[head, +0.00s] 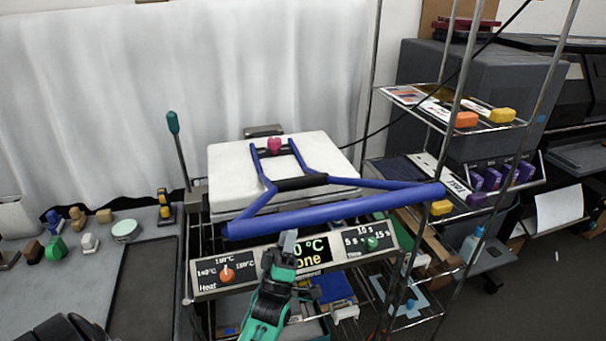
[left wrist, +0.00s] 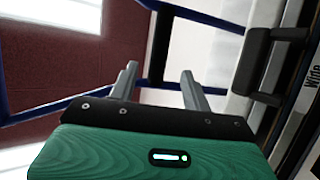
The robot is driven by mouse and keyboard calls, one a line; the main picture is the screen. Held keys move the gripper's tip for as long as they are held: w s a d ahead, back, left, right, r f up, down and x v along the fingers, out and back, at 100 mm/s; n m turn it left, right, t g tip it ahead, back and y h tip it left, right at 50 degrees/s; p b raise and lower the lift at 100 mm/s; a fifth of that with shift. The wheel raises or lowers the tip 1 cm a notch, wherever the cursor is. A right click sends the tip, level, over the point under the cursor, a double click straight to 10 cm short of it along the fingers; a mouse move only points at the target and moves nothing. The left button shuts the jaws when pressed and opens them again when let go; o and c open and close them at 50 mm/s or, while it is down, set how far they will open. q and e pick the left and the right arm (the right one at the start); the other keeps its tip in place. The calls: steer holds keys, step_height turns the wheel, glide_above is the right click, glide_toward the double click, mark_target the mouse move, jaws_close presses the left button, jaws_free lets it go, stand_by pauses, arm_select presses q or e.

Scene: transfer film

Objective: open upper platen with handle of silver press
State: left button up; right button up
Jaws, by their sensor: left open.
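The silver press stands at the centre of the head view, with a white upper platen (head: 225,180) lying about level. Its blue handle frame (head: 325,211) has a thick front bar and a black grip (head: 300,183) on a crosspiece. A red knob (head: 275,146) sits at the platen's top. My left gripper (head: 288,242), green and grey, points up just in front of the blue front bar. In the left wrist view its fingers (left wrist: 160,72) are apart and empty, with blue bars beyond them. Contact with the handle cannot be told. My right gripper is not seen.
Below the handle is a control panel (head: 205,283) with an orange dial (head: 227,274) and a green dial (head: 372,243). Wire shelves (head: 480,125) with metal posts stand close at right. A grey table (head: 85,270) with small coloured objects is at left, beside a green-topped lever (head: 173,122).

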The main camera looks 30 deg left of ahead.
mark_target(301, 180)
arm_select(q)
steer(key=p+x, duration=0.4)
steer(key=x, duration=0.7)
steer(key=shift+r, duration=0.2)
steer(key=shift+w+r, duration=0.3)
steer(key=shift+w, duration=0.1)
